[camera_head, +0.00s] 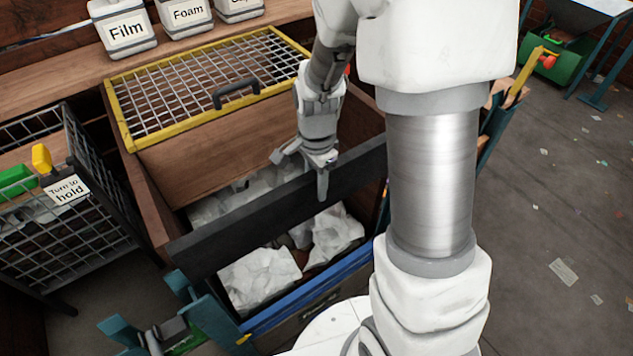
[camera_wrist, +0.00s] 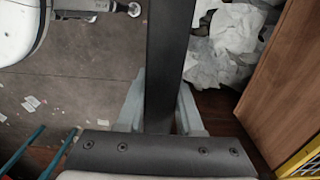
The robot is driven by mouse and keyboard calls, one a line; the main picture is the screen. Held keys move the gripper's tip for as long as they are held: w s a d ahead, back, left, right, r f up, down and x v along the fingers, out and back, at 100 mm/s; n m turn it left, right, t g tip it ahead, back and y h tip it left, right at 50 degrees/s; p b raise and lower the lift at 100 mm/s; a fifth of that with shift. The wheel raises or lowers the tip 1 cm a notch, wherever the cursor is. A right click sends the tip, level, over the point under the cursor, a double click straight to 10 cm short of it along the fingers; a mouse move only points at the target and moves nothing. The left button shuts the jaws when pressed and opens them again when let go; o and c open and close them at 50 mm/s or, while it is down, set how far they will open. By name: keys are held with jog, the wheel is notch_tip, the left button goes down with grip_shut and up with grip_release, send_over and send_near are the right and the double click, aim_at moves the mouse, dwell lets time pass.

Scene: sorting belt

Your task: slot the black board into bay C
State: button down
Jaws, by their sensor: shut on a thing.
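The long black board (camera_head: 250,215) is on edge and runs slantwise across the open wooden bin in the head view. My gripper (camera_head: 308,168) is shut on its upper edge, right of the board's middle. In the wrist view the board (camera_wrist: 168,55) passes between the two fingers (camera_wrist: 160,112). Teal brackets (camera_head: 190,290) stand near the board's left end; I cannot tell whether it touches them. Its right end is partly hidden behind my arm. No bay letter is readable, so I cannot tell which place is bay C.
White crumpled sheets (camera_head: 262,278) lie in the bin on both sides of the board. A yellow-framed mesh lid (camera_head: 200,85) covers the bin's back. A wire cage (camera_head: 75,235) with a "Turn to hold" sign (camera_head: 66,190) stands left. Labelled tubs (camera_head: 125,30) line the back shelf. Open floor (camera_head: 560,200) lies right.

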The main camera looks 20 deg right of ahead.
notch_tip(320, 180, down, 42)
jog(key=b, duration=2.8)
jog(key=shift+b, duration=0.3)
jog(key=shift+f, duration=0.15)
jog(key=shift+f, duration=0.45)
jog(key=shift+c, duration=2.4)
grip_release()
jog(key=shift+f, duration=0.1)
notch_tip(320, 180, up, 18)
jog(key=p, duration=0.7)
jog(key=shift+f+p, duration=0.25)
jog(key=shift+p, duration=0.1)
